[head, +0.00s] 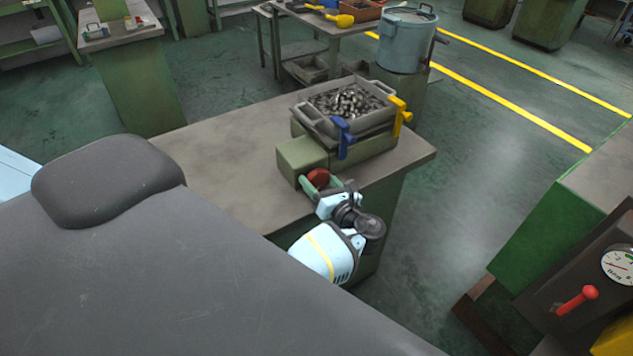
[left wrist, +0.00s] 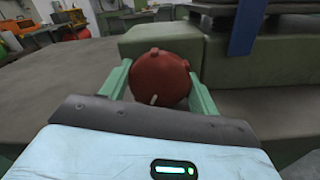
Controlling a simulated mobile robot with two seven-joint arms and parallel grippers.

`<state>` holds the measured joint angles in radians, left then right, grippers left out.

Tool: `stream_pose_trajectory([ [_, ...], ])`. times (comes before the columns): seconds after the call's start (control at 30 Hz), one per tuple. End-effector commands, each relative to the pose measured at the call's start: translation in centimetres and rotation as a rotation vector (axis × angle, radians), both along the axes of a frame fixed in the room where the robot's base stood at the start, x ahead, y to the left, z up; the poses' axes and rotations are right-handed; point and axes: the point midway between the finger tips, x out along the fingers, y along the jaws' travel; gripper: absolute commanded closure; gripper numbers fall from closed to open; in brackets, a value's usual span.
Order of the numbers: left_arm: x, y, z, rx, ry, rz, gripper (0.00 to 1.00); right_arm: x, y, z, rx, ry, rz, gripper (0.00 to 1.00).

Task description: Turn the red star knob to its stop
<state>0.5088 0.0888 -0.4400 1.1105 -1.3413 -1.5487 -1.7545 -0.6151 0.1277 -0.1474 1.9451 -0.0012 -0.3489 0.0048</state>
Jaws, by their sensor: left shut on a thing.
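The red star knob (head: 318,178) sits on the front of a green block (head: 303,156) on the grey bench. In the left wrist view the knob (left wrist: 159,79) shows its rounded lobes and a small pale mark low on its face. My left gripper (head: 317,183) is at the knob, with one green finger on each side of it in the wrist view (left wrist: 160,85), shut on it. The fingers hide parts of the knob's sides. My right gripper is not in view.
A metal tray (head: 316,122) full of small shiny parts stands on the green base behind the knob, with a blue clamp (head: 343,138) and a yellow clamp (head: 399,116) at its side. The bench top (head: 225,150) left of the block is clear.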

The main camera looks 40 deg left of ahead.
Motion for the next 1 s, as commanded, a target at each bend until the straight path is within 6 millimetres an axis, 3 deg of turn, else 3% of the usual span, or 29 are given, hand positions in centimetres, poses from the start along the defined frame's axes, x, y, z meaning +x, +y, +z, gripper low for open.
stream_pose_trajectory([
  [0.3,0.00,-0.02,-0.05,0.049,0.115,-0.001,0.62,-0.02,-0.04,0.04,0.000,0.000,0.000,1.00],
  [0.8,-0.01,-0.02,-0.07,0.059,0.137,-0.001,0.62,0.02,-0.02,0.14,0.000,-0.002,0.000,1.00],
  [0.83,-0.01,-0.02,-0.07,0.059,0.137,-0.001,0.38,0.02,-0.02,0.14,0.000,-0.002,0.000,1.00],
  [1.0,-0.01,-0.02,-0.06,0.057,0.136,-0.001,0.17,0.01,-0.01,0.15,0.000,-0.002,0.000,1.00],
])
